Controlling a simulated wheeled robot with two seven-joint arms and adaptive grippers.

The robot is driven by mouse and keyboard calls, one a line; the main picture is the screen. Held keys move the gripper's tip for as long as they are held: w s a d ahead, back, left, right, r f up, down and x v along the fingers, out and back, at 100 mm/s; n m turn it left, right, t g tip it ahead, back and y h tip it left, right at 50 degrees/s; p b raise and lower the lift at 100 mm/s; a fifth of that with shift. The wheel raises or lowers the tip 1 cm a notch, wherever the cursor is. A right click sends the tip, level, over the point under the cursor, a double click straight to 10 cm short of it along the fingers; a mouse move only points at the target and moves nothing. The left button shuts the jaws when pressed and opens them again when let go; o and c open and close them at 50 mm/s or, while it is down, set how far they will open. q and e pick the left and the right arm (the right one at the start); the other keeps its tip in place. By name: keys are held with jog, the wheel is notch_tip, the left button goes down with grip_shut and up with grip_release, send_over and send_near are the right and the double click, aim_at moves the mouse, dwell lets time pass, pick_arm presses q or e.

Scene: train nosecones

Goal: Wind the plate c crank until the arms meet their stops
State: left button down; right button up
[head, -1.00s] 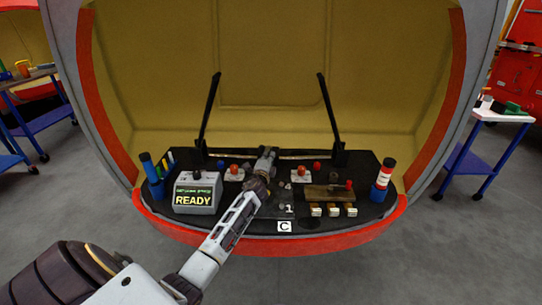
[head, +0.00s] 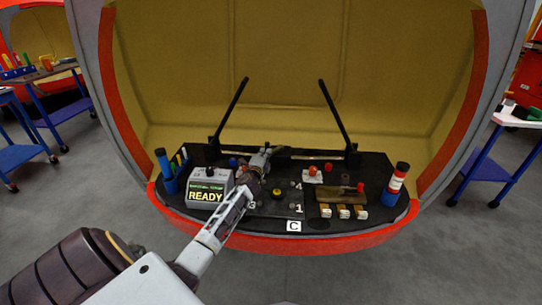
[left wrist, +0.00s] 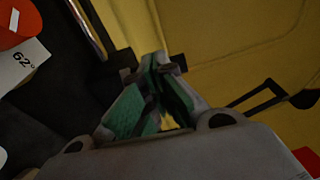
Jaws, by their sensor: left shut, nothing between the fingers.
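The black plate (head: 262,228) carries a white C tag (head: 293,226) at its front edge. A crank is not clearly distinguishable on it; my left arm covers part of the controls. My left gripper (head: 266,151) is over the back middle of the plate, shut and empty. In the left wrist view its green pads (left wrist: 148,105) are close together. My right gripper is not in view.
A READY display box (head: 208,190) stands left of my gripper. A yellow-topped knob (head: 277,191) sits among numbers. A red knob on a white tag (head: 312,171) and a brown block (head: 338,195) are to the right. Blue cylinders (head: 165,172) (head: 393,187) stand at both ends.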

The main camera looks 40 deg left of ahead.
pick_arm(q)
jog(key=shift+a, duration=1.05)
jog(key=shift+a+r, duration=0.15)
jog(key=shift+r, duration=0.05)
